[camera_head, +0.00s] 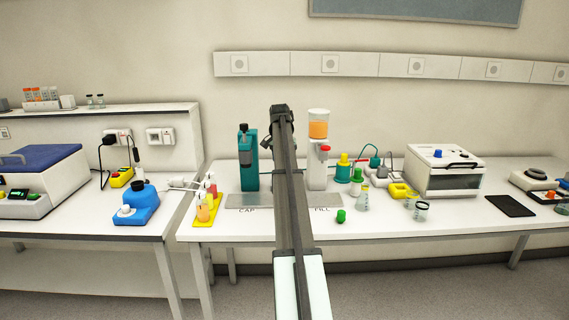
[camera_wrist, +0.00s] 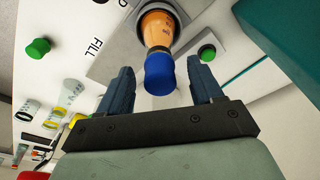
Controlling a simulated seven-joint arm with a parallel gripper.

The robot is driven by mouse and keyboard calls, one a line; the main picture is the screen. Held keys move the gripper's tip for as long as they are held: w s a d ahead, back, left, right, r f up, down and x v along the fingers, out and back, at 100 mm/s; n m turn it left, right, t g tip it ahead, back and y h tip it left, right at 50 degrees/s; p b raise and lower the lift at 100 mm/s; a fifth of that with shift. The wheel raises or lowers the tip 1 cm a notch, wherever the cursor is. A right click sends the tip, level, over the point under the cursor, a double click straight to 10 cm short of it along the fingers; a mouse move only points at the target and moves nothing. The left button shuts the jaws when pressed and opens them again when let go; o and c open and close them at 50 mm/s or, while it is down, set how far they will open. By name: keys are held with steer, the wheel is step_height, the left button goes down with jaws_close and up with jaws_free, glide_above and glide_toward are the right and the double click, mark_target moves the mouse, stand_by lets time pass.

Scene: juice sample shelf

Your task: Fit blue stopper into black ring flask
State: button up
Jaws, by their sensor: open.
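The blue stopper (camera_wrist: 159,75) shows in the wrist view at the mouth of a flask holding orange liquid (camera_wrist: 157,28). It covers the mouth; I cannot tell how deep it sits. My gripper (camera_wrist: 161,78) is open, with one finger on each side of the stopper and a visible gap on both sides. In the head view my arm hides this flask and stopper. A clear flask with a dark ring (camera_head: 421,211) stands on the right bench.
A loose green stopper (camera_head: 341,215) and a clear flask (camera_head: 362,201) are right of my arm. The teal CAP device (camera_head: 248,165) stands left, the dispenser with an orange tank (camera_head: 318,128) right. In the wrist view a green button (camera_wrist: 207,52) is close to my right finger.

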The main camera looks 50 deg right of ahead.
step_height(320, 180, up, 14)
steer(key=a, duration=0.2)
steer(key=shift+s+f, duration=0.15)
stand_by(0.4)
steer(key=shift+a, duration=0.1)
